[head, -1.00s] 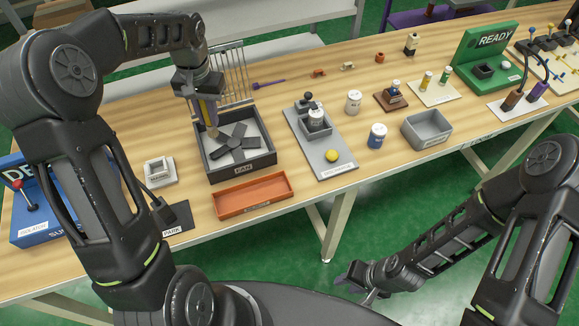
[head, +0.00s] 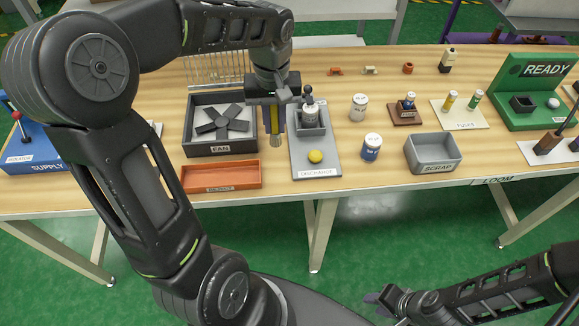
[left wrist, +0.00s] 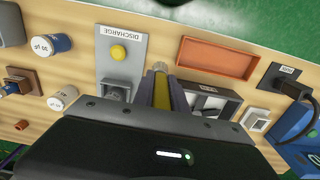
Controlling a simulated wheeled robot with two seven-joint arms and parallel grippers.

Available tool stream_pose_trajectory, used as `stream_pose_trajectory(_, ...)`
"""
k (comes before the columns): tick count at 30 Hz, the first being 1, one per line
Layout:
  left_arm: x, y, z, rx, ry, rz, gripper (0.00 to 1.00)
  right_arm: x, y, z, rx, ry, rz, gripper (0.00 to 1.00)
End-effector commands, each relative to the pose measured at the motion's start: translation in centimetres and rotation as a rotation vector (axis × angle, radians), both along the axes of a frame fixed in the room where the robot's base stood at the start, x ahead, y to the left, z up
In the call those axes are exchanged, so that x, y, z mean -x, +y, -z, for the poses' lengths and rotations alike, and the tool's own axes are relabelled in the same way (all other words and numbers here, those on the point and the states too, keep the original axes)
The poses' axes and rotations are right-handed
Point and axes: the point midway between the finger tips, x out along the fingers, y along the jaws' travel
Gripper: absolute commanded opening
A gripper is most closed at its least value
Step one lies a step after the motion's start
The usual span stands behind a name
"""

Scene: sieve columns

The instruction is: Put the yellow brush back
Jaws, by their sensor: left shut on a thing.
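The yellow brush (head: 274,122) hangs in my left gripper (head: 271,115), bristles pointing down, in the head view. The gripper is shut on its handle, above the gap between the FAN tray (head: 221,149) and the grey DISCHARGE plate (head: 318,165). In the left wrist view the brush (left wrist: 161,92) stands out beyond the gripper, with its pale bristle end between the DISCHARGE plate and the tray. My right gripper (head: 380,300) is low at the bottom right, off the table; its jaws are too unclear to read.
An orange REJECT tray (head: 221,188) lies in front of the FAN tray. A yellow button (head: 315,156) is on the DISCHARGE plate. A white jar (head: 358,107), a blue-banded jar (head: 371,148) and a grey SCRAP bin (head: 433,168) stand to the right. A wire rack (head: 217,69) is partly hidden behind my arm.

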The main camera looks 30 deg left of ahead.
Motion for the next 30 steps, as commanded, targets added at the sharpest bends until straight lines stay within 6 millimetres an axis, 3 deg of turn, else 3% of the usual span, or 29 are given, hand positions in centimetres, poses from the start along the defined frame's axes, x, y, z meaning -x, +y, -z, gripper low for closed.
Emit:
stream_pose_trajectory(13,0.0,0.0,0.3,0.000,0.001,-0.021,0.00,0.0,0.0,0.0,0.000,0.000,0.000,0.33)
stream_pose_trajectory(24,0.0,0.1,5.8,0.000,0.003,-0.020,0.00,0.1,0.0,-0.5,0.002,0.002,0.001,0.33)
stream_pose_trajectory(30,0.0,0.1,6.3,-0.001,0.001,-0.021,0.00,0.1,0.0,-0.5,0.002,0.003,0.001,0.33)
